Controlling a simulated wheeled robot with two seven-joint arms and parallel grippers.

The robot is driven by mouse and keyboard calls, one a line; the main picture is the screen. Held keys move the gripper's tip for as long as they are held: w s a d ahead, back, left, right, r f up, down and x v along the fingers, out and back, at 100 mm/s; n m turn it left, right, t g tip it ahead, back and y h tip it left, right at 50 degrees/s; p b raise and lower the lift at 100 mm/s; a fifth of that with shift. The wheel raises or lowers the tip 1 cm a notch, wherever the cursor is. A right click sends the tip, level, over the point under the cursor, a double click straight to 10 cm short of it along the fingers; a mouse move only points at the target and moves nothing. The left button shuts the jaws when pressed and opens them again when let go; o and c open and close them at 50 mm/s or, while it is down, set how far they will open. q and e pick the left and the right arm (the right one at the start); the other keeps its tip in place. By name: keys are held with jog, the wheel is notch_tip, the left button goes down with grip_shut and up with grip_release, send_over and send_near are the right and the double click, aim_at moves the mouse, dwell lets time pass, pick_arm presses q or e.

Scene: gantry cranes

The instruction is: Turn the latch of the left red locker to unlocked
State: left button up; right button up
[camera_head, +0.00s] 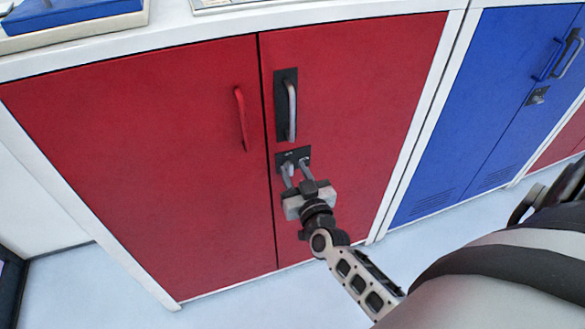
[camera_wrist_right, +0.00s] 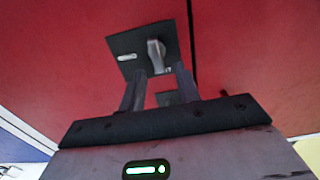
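The left red locker (camera_head: 150,130) has two doors, with a red handle (camera_head: 241,118) on its left door and a grey handle (camera_head: 291,110) on a black plate on its right door. Below the grey handle is the latch (camera_head: 290,158), a small grey knob on a dark square plate; it also shows in the right wrist view (camera_wrist_right: 156,52). There the knob points along the plate toward my gripper. My right gripper (camera_head: 294,170) is at the latch, its fingers apart on either side of the knob's near end. I cannot tell whether they touch it. My left gripper is out of view.
A blue locker (camera_head: 455,110) stands to the right, with its own handles and latch. Part of another red locker (camera_head: 560,148) is beyond it. A blue object (camera_head: 70,12) lies on the left locker's top. The pale floor in front is clear.

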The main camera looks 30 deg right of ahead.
jog(key=shift+x, duration=0.95)
jog(key=shift+c, duration=0.3)
grip_shut()
